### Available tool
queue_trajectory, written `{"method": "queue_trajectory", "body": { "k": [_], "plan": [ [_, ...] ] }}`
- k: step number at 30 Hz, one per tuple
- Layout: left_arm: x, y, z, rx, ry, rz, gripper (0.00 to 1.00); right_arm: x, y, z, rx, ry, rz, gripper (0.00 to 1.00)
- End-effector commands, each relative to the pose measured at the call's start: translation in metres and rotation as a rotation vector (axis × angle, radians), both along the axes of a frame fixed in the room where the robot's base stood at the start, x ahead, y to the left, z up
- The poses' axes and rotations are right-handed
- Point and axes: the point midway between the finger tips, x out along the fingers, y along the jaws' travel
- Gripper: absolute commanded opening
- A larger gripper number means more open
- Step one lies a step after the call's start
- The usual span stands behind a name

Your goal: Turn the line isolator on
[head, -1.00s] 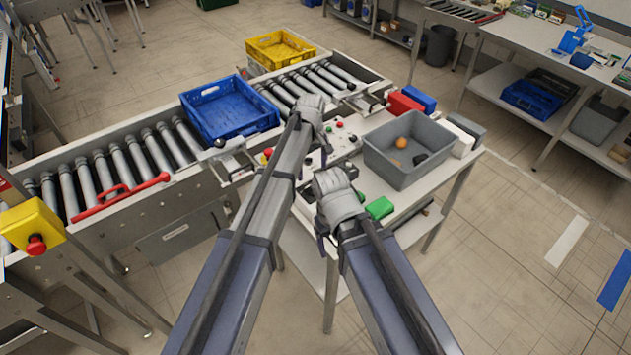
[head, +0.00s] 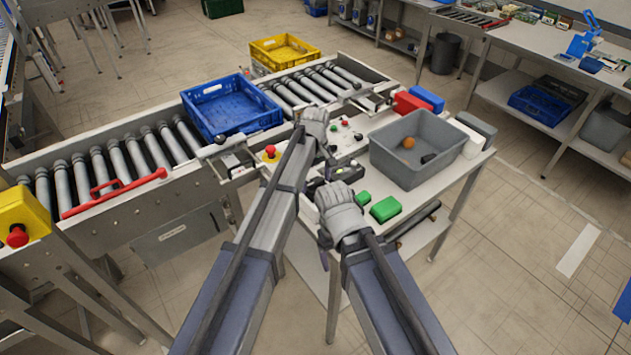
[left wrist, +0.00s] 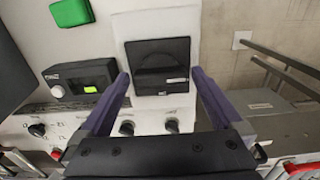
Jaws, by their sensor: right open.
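My left gripper (head: 318,140) is over the control panel (head: 345,122) beside the conveyor; its fingertips are hidden in the head view. In the left wrist view my left gripper (left wrist: 160,76) is open, and its two purple fingers are apart with nothing held. Between and beyond the fingertips is a black square unit (left wrist: 158,58) with a small white label. I cannot tell whether it is the line isolator or how it is set. Dark knobs (left wrist: 171,126) lie below it. My right gripper (head: 324,238) is open, low at the table's near side, its fingertips mostly hidden.
A grey bin (head: 400,172) with an orange item stands on the table, beside a green block (head: 385,208). A black device with a lit display (left wrist: 82,78) sits left of the fingers.

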Motion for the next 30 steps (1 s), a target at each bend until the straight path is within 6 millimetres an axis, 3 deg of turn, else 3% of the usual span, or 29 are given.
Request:
{"method": "queue_trajectory", "body": {
  "k": [2,19,30],
  "plan": [
    [0.0,0.0,0.0001,0.0,0.0,0.0,0.92,0.0,0.0,0.0001,0.0,0.0,0.0,0.78],
    [0.0,0.0,0.0,0.0,0.0,0.0,0.28,0.0,0.0,0.0,0.0,0.0,0.0,0.78],
    [-0.0001,0.0,0.0,0.0,0.0,-0.073,0.27,0.0,0.0,0.0,0.0,0.0,0.0,0.78]
  ]
}}
